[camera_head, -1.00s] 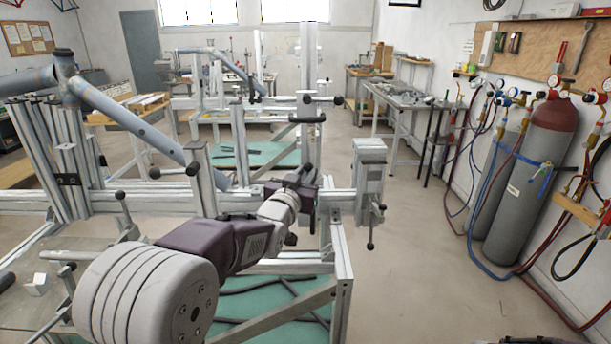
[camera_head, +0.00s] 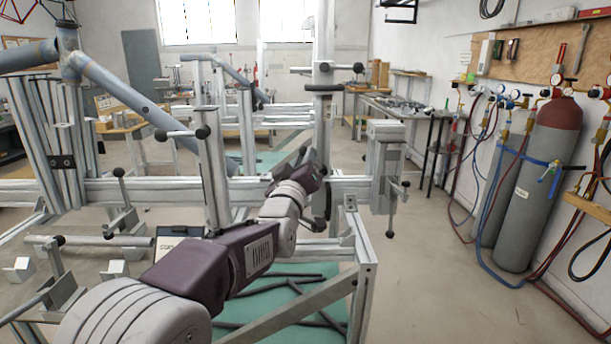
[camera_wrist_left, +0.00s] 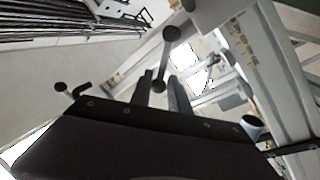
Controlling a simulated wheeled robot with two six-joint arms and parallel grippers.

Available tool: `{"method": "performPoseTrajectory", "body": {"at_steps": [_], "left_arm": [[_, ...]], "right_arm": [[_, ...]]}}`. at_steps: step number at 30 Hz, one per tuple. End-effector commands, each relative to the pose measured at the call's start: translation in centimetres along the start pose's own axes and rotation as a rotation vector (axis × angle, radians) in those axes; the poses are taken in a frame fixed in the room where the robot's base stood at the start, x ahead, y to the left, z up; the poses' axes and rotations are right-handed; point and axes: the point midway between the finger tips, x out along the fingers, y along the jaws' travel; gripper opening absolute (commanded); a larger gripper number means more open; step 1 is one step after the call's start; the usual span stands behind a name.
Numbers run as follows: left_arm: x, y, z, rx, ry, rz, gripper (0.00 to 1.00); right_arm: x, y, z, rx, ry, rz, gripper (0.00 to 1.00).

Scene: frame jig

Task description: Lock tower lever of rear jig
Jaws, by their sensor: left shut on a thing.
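A steel jig of grey profile rails (camera_head: 130,190) fills the near part of the head view, with an upright tower post (camera_head: 324,130) at its right. My left gripper (camera_head: 313,160) is at the foot of this tower, its fingers partly hidden by the wrist. In the left wrist view, the fingers (camera_wrist_left: 159,88) are closed around the lower ball end of a lever (camera_wrist_left: 166,58). The lever is a thin rod with a dark ball at each end, and it stands tilted out from the fingers. Its locked state cannot be told. My right gripper is not in view.
A clamp block with a hanging ball-ended handle (camera_head: 392,205) sits right of the tower. Bluish frame tubes (camera_head: 120,95) lie across the jig at left. Another jig (camera_head: 235,110) stands behind. Gas cylinders (camera_head: 530,190) stand at the right wall; floor between is clear.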

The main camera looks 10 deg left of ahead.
Motion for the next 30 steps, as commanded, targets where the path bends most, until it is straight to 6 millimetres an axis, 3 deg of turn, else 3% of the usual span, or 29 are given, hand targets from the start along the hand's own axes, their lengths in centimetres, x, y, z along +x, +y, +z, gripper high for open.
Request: {"method": "performPoseTrajectory", "body": {"at_steps": [1,12,21,30], "left_arm": [[-0.3,-0.9,1.0,-0.039,0.011,-0.002,0.0],[-0.9,-2.7,1.8,-0.372,0.122,-0.008,0.0],[-1.2,-3.7,2.5,-0.609,0.203,-0.011,0.0],[-1.4,-4.2,3.0,-0.762,0.256,-0.013,0.0]], "right_arm": [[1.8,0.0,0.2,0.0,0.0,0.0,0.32],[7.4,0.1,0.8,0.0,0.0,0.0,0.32],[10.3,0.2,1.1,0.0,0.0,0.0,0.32],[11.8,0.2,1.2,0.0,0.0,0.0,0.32]]}}
